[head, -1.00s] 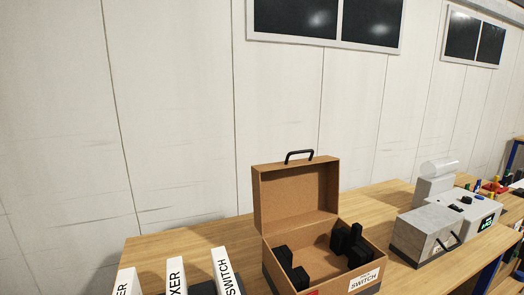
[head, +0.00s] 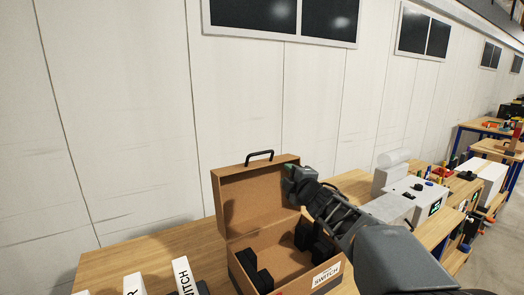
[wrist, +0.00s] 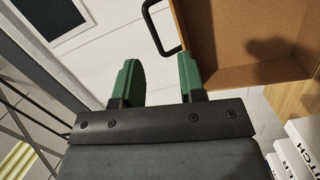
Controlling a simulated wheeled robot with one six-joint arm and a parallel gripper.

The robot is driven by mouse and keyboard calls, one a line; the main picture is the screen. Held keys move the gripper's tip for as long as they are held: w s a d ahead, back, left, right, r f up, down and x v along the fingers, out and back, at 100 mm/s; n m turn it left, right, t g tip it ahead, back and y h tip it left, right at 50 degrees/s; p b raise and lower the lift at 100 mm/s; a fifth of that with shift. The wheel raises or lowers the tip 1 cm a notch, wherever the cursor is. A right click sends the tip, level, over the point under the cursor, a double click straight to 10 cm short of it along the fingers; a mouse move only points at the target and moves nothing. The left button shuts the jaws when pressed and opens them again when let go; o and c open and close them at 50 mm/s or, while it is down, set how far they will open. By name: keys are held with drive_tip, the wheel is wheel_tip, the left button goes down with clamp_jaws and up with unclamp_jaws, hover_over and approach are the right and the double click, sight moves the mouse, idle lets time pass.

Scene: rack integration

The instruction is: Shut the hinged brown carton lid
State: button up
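The brown carton (head: 302,285) stands on the wooden table with its hinged lid (head: 240,197) raised upright at the back. A black handle (head: 258,156) sits on the lid's top edge. Black foam blocks (head: 308,238) line the inside. My gripper (head: 288,182) is at the lid's right edge in the head view; contact cannot be told there. In the wrist view my gripper's green fingers (wrist: 160,75) are apart with nothing between them. The lid (wrist: 232,35) and its handle (wrist: 155,22) show beyond and to the right of the fingers.
A grey and white machine (head: 405,200) stands right of the carton, partly behind my arm.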

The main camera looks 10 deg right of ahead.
sight(263, 153)
drive_tip(key=w+a+n+y+p, duration=0.1)
drive_tip(key=w, duration=0.3)
drive_tip(key=w+a+r+n+y+p, duration=0.1)
drive_tip(key=w+a+p, duration=0.1)
drive_tip(key=w, duration=0.3)
drive_tip(key=w+a+r+n+y+p, duration=0.1)
drive_tip(key=w+a+n+p, duration=0.1)
drive_tip(key=w, duration=0.3)
drive_tip(key=shift+w+a+r, duration=0.1)
drive_tip(key=shift+a+r, duration=0.05)
drive_tip(key=shift+a, duration=0.05)
clamp_jaws()
